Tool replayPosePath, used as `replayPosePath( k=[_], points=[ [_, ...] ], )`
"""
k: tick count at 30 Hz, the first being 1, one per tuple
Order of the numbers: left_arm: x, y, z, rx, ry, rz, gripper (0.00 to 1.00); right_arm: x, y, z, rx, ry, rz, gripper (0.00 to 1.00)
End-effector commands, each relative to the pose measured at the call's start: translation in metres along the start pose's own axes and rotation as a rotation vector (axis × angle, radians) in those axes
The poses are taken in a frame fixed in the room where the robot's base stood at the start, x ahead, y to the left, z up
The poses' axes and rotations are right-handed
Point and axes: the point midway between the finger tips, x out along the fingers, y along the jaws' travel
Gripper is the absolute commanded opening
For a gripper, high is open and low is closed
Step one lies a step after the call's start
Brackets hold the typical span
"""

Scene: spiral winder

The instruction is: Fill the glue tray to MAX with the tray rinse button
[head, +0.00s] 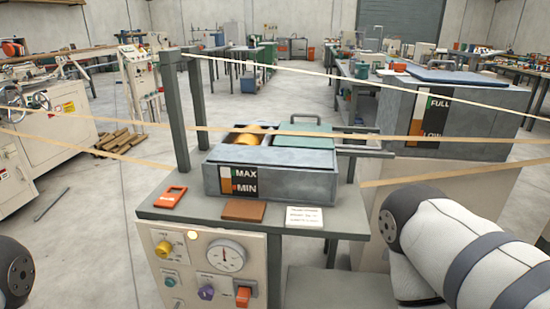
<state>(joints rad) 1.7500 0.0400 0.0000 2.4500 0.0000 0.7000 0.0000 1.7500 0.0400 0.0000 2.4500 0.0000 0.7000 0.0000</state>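The glue tray (305,184) is a grey metal box on the stand in the middle. Its front level window (238,181) has MAX above MIN, with an orange-brown column at its left; the exact level is too small to read. A yellow roller (258,134) shows inside the tray, beside a green lid (303,135). The control panel below has a teal round button (169,281), a yellow knob (163,249), a purple knob (206,292) and an orange switch (243,296). I cannot read which is the tray rinse button. Neither gripper is in view.
An orange device (171,196), a brown block (244,210) and a white card (304,217) lie on the stand. A larger FULL/LOW tank (480,118) stands at the right.

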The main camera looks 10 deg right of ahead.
Motion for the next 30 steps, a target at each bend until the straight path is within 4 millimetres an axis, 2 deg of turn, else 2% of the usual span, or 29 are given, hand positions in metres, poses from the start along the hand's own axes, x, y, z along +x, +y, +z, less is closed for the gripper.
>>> replayPosePath(
  k=[2,9,30],
  points=[
    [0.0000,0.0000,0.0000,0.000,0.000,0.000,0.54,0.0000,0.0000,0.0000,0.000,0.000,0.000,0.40],
    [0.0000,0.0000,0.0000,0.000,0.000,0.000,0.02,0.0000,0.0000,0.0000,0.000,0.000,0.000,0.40],
    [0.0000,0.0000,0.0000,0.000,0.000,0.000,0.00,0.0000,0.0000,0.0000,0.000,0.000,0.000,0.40]
  ],
)
